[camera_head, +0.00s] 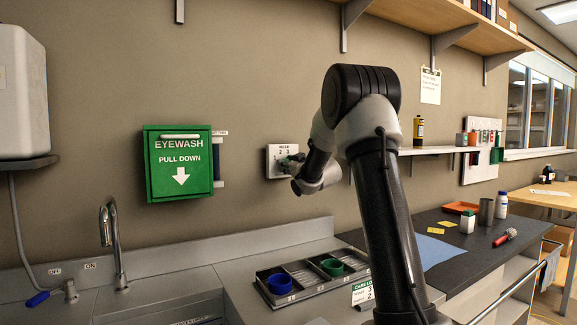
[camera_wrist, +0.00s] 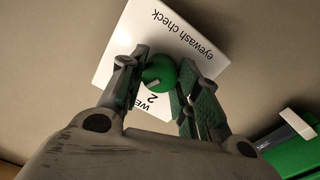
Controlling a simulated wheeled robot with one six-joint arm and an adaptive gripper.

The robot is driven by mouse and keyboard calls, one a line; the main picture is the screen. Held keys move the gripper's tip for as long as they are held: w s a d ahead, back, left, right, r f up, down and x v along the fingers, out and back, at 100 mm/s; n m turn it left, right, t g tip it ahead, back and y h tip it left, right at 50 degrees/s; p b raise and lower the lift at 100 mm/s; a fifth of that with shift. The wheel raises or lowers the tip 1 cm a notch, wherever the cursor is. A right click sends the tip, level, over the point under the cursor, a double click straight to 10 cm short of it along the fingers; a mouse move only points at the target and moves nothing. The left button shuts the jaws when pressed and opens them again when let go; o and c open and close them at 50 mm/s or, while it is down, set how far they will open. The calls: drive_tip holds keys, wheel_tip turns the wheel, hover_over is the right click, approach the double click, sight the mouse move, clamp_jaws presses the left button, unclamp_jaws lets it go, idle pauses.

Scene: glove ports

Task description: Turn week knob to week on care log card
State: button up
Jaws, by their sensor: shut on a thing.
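The week knob (camera_wrist: 159,73) is a round green knob on a white plate (camera_wrist: 195,38) in the wrist view. The plate reads "eyewash check", with part of "WEEK" and a "2" visible. My gripper (camera_wrist: 160,78) is shut on the knob, one finger on each side. In the head view my gripper (camera_head: 293,163) covers the plate's lower right. The care log card (camera_head: 362,291) stands on the counter, partly hidden by my arm; its week cannot be read.
The green eyewash box (camera_head: 178,185) is on the wall left of the plate. Below are a faucet (camera_head: 112,240) and a tray (camera_head: 300,285) holding a blue cup (camera_head: 281,283) and a green cup (camera_head: 332,267). A wall shelf (camera_head: 440,150) is to the right.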

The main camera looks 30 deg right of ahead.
drive_tip(key=shift+n, duration=0.5)
drive_tip(key=o, duration=1.1)
drive_tip(key=shift+c, duration=0.2)
drive_tip(key=shift+s, duration=0.1)
drive_tip(key=s, duration=1.2)
drive_tip(key=shift+f, duration=0.15)
drive_tip(key=shift+w, duration=0.1)
